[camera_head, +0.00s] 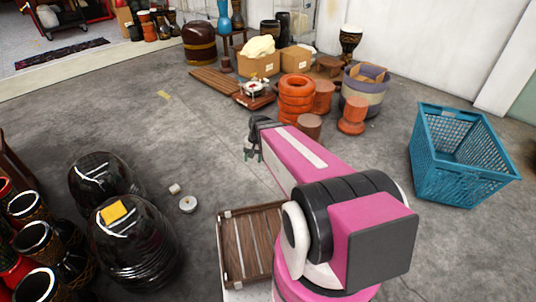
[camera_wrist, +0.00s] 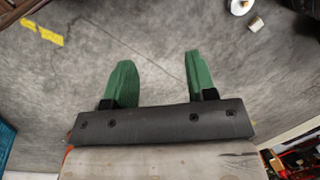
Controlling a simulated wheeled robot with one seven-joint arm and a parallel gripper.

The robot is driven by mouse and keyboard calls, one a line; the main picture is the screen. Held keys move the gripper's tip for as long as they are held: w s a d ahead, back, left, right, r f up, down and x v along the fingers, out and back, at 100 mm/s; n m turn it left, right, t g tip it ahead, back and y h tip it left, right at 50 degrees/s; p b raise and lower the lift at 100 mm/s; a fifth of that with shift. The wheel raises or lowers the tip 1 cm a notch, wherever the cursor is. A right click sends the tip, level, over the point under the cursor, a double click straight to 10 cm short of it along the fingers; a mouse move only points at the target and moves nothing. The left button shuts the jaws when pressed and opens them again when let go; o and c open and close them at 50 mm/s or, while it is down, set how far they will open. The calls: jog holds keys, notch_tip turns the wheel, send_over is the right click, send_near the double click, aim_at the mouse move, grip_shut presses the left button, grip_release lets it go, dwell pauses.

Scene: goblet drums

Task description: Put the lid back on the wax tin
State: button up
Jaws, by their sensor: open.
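A round, flat, pale tin-like piece (camera_head: 187,204) lies on the concrete floor, left of the slatted wooden tray. A smaller cream piece (camera_head: 174,188) lies just beside it, apart from it. I cannot tell surely which is the wax tin and which its lid. In the wrist view the round piece (camera_wrist: 239,6) is cut by the top edge, with the cream piece (camera_wrist: 256,24) close by. My gripper (camera_head: 252,151) is above the floor, up and right of both pieces. Its green fingers (camera_wrist: 160,78) are wide apart with nothing between them.
Two dark glossy rounded drums (camera_head: 135,245) stand left of the small pieces, one with a yellow-orange patch. A slatted wooden tray (camera_head: 222,250) lies right of them. A blue crate (camera_head: 465,160) stands at right. Orange rings (camera_head: 296,97) and wooden stools are behind. Middle floor is clear.

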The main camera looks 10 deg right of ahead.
jog(key=s+d+r+n+h, duration=0.2)
jog(key=s+d+r, duration=0.3)
jog(key=s+r, duration=0.1)
jog(key=shift+d+r+t, duration=0.25)
jog(key=shift+d+t, duration=0.05)
jog(key=shift+t, duration=0.1)
dwell(0.6)
